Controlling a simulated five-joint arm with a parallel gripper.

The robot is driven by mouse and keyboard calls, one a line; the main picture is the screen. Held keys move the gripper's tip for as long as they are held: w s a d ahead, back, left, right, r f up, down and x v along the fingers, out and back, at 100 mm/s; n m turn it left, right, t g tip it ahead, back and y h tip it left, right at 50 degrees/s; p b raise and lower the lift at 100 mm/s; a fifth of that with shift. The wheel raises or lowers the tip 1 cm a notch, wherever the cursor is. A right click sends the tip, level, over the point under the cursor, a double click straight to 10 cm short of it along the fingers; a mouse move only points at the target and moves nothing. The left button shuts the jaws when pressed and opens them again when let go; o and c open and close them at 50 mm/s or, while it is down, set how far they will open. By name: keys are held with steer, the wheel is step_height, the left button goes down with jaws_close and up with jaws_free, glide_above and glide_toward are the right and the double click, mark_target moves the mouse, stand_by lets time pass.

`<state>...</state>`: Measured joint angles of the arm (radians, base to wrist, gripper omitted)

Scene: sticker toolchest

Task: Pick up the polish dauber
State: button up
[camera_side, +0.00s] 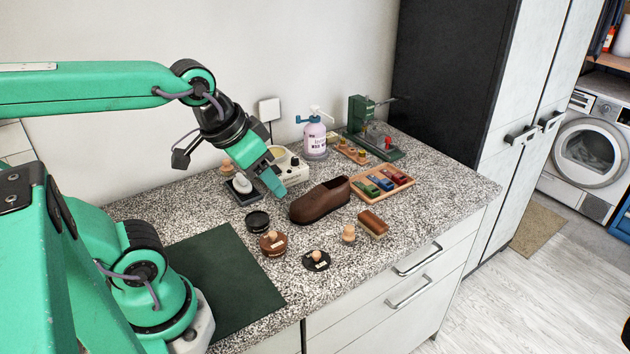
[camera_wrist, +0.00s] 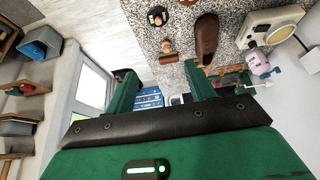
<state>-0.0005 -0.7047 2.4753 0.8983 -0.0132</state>
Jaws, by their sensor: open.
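A small upright wooden peg (camera_side: 348,233), which looks like the polish dauber, stands on the speckled counter between a black round tin (camera_side: 316,260) and a brown block brush (camera_side: 373,223). In the wrist view the peg (camera_wrist: 167,46) shows just above the brush (camera_wrist: 168,59). My gripper (camera_side: 274,187) is open and empty, above the counter behind and left of the brown shoe (camera_side: 318,203), well apart from the peg. Both fingers show in the wrist view (camera_wrist: 161,88), with nothing between them. The tin carries a wooden knob and label.
A brown knobbed tin (camera_side: 272,244) and a black tin (camera_side: 257,221) stand left of the shoe. A wooden tray (camera_side: 402,180) of coloured items, a pump bottle (camera_side: 315,138) and a green machine (camera_side: 360,112) stand behind. A green mat (camera_side: 225,280) lies clear at front left.

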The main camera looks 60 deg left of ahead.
steer(key=w, duration=0.1)
steer(key=n+g, duration=0.4)
steer(key=g, duration=0.1)
glide_above(349, 228)
step_height(349, 228, down, 16)
steer(key=shift+r, duration=0.15)
steer(key=shift+w+f, duration=0.25)
steer(key=shift+f, duration=1.5)
steer(key=shift+s+f, duration=0.15)
steer(key=shift+f, duration=2.4)
